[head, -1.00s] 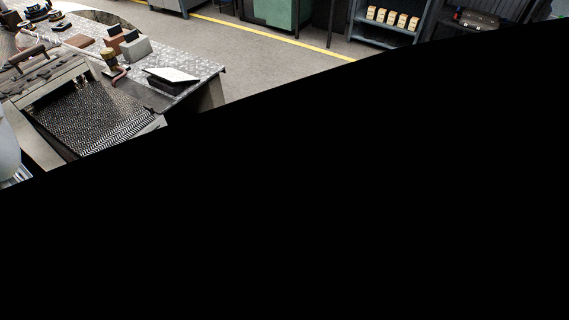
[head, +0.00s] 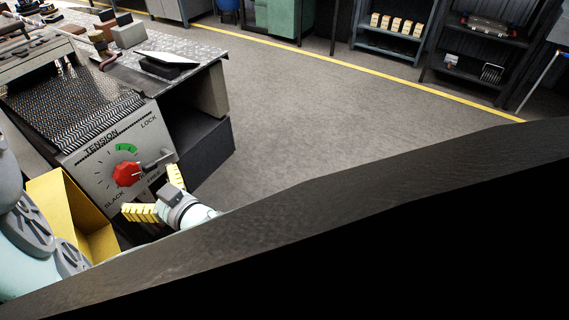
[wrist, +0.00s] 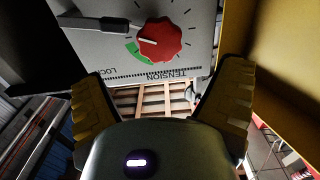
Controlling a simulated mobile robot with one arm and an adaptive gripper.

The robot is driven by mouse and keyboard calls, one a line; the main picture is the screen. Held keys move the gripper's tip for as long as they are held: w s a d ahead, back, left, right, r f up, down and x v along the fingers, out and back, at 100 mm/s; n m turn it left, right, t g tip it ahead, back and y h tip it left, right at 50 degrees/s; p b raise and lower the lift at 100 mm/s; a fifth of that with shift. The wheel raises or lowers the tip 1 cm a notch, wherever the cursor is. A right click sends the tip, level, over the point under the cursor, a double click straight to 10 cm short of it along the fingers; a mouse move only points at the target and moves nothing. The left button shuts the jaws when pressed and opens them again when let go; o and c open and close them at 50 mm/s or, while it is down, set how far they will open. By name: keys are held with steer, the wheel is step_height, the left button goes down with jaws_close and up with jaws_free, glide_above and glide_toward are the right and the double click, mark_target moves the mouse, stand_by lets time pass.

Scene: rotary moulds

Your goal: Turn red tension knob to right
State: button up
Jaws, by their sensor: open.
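The red tension knob (head: 127,174) is on a grey panel (head: 92,165) marked TENSION, LOCK and SLACK, with a green arc (head: 126,149) above the knob. A lever (head: 158,163) sits to the right of the knob. My gripper (head: 158,193) is open and empty, with yellow fingers spread, just below and right of the knob and apart from it. In the wrist view the knob (wrist: 160,40) appears beyond the fingertips, between and above the open fingers (wrist: 165,85); the panel is upside down there. The knob's white pointer mark points toward the lever side.
A yellow bin (head: 65,210) stands left of my gripper, close beside the panel; its wall (wrist: 275,60) fills the wrist view's right. A metal bench (head: 180,42) with blocks is behind. A dark slanted surface (head: 330,215) covers the head view's lower right. The grey floor is clear.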

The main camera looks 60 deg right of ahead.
mark_target(129, 175)
steer(key=w+b, duration=0.3)
steer(key=w, duration=0.5)
steer(key=shift+a, duration=0.2)
steer(key=c, duration=1.2)
